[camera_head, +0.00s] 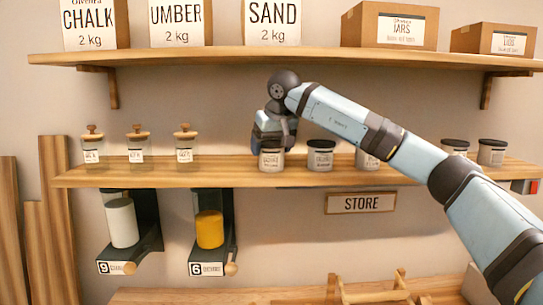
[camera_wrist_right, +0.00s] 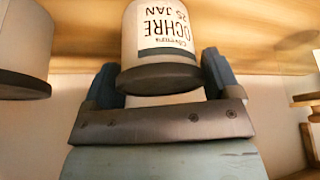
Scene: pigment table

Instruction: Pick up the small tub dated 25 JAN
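The tub dated 25 JAN (camera_wrist_right: 165,30), labelled OCHRE, is white with a dark lid and appears upside down in the right wrist view. In the head view a small white dark-lidded tub (camera_head: 271,160) stands on the lower shelf (camera_head: 220,174) directly below my right gripper (camera_head: 273,140). My right gripper (camera_wrist_right: 160,75) also shows in the wrist view, its blue fingers on either side of the 25 JAN tub. The fingers look apart, with narrow gaps beside the tub. My left gripper is not in view.
Similar tubs stand to the right, the closest (camera_head: 320,156) beside the gripper and another (camera_head: 368,160) partly behind my arm. Corked jars (camera_head: 137,149) stand at left. The upper shelf (camera_head: 200,55) holds boxes above. A STORE sign (camera_head: 361,202) hangs below.

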